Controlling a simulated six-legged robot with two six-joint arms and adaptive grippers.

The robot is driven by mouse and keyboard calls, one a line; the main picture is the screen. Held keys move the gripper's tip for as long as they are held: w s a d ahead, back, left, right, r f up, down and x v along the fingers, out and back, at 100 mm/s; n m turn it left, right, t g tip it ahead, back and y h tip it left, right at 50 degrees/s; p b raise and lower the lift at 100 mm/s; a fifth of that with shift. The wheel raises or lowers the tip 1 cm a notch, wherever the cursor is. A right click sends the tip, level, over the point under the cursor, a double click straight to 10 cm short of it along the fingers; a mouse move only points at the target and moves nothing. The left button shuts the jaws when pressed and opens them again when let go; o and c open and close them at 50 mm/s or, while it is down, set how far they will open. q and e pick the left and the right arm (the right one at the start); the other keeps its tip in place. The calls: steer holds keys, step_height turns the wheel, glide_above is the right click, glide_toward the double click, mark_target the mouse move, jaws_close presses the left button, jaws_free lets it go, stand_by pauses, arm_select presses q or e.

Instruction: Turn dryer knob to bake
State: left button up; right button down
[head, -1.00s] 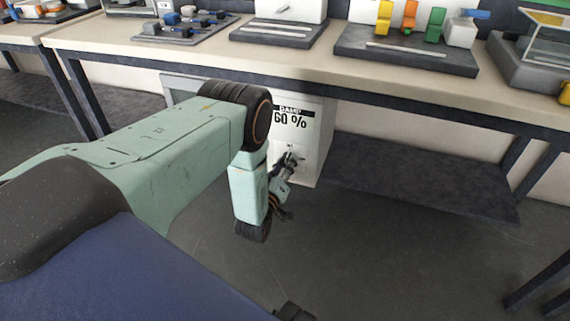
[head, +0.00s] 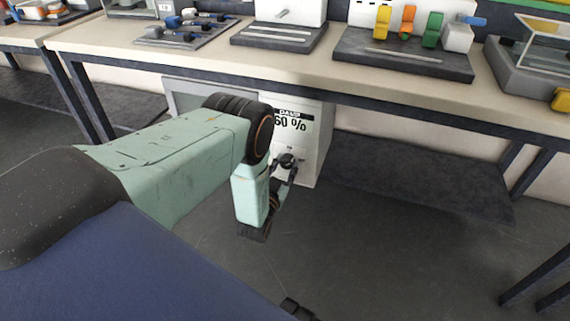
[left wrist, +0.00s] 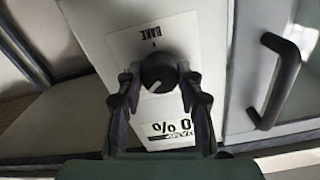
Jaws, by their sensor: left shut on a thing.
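The dryer (head: 312,150) is a white cabinet under the bench, with a panel reading "DAMP 60 %" (head: 291,122). Its round dark knob (head: 287,160) is below that panel. In the left wrist view, the knob (left wrist: 160,72) has a pale pointer line slanting to the lower left. The "BAKE" label (left wrist: 153,63) and its tick show upside down above the knob, and the percent panel (left wrist: 170,130) below it. My left gripper (left wrist: 158,78) is shut on the knob, one finger on each side. It also shows in the head view (head: 284,168). My right gripper is out of view.
A dark bar handle (left wrist: 278,80) stands out from the dryer door beside the knob panel. The bench top (head: 330,66) overhangs the dryer and carries several trays and fixtures. A dark low shelf (head: 410,178) lies to the right. The floor in front is open.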

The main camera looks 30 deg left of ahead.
arm_select(q)
steer(key=m, duration=0.3)
steer(key=shift+m+p, duration=0.4)
steer(key=m, duration=0.3)
steer(key=shift+p, duration=0.3)
steer(key=m, duration=0.4)
steer(key=shift+p, duration=0.3)
steer(key=m, duration=0.4)
steer(key=shift+m, duration=0.3)
steer(key=m+p, duration=0.1)
steer(key=m, duration=0.4)
steer(key=shift+m, duration=2.4)
steer(key=shift+a, duration=0.1)
